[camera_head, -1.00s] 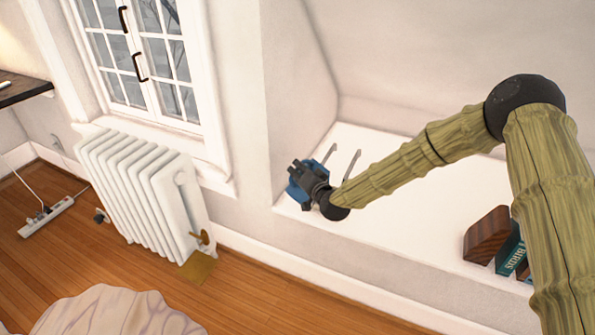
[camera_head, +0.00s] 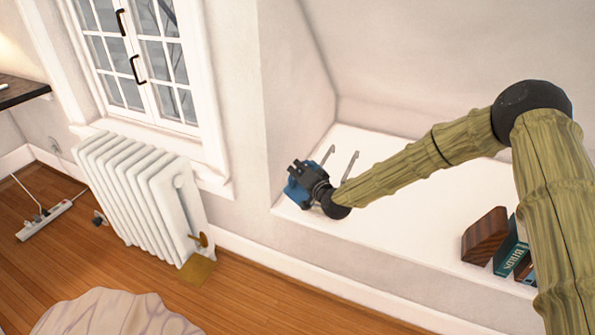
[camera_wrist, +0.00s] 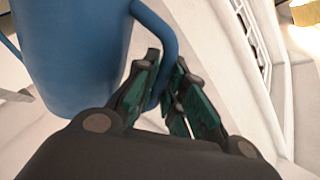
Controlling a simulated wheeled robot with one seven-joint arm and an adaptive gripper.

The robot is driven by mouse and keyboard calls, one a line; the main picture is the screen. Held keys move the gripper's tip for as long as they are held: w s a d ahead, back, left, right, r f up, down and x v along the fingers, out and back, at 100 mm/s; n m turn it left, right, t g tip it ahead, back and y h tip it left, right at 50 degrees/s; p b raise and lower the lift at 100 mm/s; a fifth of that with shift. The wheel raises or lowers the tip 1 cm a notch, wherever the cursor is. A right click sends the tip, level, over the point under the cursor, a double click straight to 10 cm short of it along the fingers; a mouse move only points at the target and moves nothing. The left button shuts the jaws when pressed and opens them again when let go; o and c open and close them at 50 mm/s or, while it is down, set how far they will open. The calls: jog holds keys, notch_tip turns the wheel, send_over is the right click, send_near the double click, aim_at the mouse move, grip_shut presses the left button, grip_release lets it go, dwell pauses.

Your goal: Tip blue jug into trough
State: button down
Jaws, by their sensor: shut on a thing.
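The blue jug (camera_head: 296,193) is at the left end of the white ledge, mostly behind my gripper (camera_head: 312,180) in the head view. In the wrist view the jug (camera_wrist: 72,55) fills the upper left, its curved handle on the right. My gripper (camera_wrist: 163,95) is shut on that handle, with the green-padded fingers on either side. I cannot tell whether the jug is clear of the ledge or exactly how it tilts. Two thin grey bent bars (camera_head: 351,164) stand just beyond the gripper. I cannot make out the trough's body or whether the bars belong to it.
The white ledge (camera_head: 420,221) is bare through its middle. A brown wooden block (camera_head: 484,236) and books (camera_head: 510,247) stand at its right end. An upright wall closes the ledge's left end. A white radiator (camera_head: 140,195) stands below the window.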

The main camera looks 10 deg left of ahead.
aim_at(307, 161)
jog(key=shift+w+d+r+m, duration=0.3)
jog(key=shift+w+r+m, duration=0.1)
jog(key=shift+m, duration=0.1)
dwell(0.6)
jog(key=shift+w+d+r+m+g+y+b, duration=0.25)
jog(key=shift+w+d+r+m+b, duration=0.25)
jog(key=shift+d+r+m, duration=0.25)
jog(key=shift+w+d+r+m+g+y+b, duration=0.15)
jog(key=shift+w+d+r+m+g+b, duration=0.1)
jog(key=shift+w+d+r+m+b, duration=0.4)
dwell(3.1)
jog(key=shift+s+a+r+p, duration=0.15)
jog(key=shift+s+a+p, duration=0.05)
jog(key=shift+a+p, duration=0.15)
